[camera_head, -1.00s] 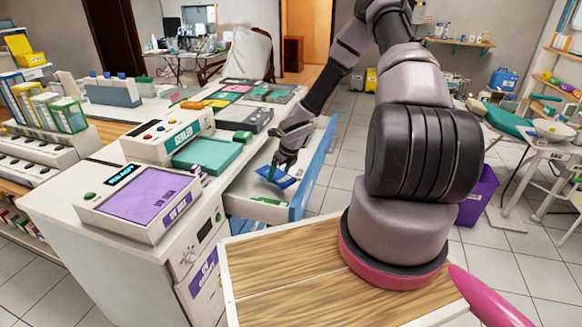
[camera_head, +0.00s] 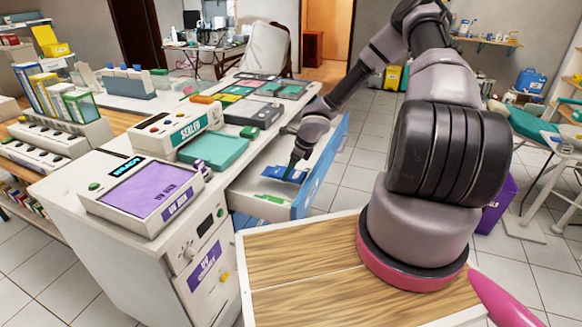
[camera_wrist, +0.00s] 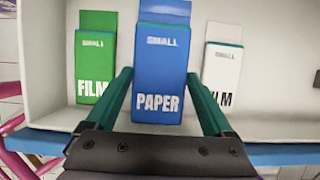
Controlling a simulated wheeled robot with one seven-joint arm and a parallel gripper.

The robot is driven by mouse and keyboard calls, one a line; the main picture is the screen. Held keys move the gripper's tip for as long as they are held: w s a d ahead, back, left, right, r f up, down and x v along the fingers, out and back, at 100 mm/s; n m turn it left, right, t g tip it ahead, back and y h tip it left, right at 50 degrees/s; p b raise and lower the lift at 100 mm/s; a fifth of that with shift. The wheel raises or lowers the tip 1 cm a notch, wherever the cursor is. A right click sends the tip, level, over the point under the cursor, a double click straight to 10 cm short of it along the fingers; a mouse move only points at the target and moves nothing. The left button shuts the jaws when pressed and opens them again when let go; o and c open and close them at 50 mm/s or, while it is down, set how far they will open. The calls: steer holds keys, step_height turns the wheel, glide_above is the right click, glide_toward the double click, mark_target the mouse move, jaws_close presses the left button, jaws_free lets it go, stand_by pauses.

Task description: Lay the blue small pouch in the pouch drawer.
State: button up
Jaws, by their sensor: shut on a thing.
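The blue small pouch (camera_wrist: 161,60), labelled SMALL PAPER, lies between the two teal fingers of my gripper (camera_wrist: 159,76) in the wrist view. My gripper is shut on its sides. In the head view my gripper (camera_head: 292,167) reaches down into the open pouch drawer (camera_head: 322,178), with the blue pouch (camera_head: 281,173) at its tips, low and nearly flat inside the drawer. Whether its underside touches the drawer floor is hard to tell. A green FILM pouch (camera_wrist: 96,66) lies to its left and a white FILM pouch (camera_wrist: 221,75) to its right, both apart from it.
The drawer is pulled out from the white cabinet (camera_head: 110,240). On the counter stand a sealer (camera_head: 178,128), a teal tray (camera_head: 214,150) and a purple-topped UV box (camera_head: 150,190). A wooden surface (camera_head: 300,265) is in front. Green items (camera_head: 272,198) lie near the drawer's front end.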

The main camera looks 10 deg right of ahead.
mark_target(290, 189)
steer(key=shift+f, duration=2.65)
steer(key=shift+f, duration=0.15)
steer(key=o, duration=1.1)
steer(key=shift+o, duration=0.2)
steer(key=v, duration=1.1)
steer(key=shift+w, duration=0.1)
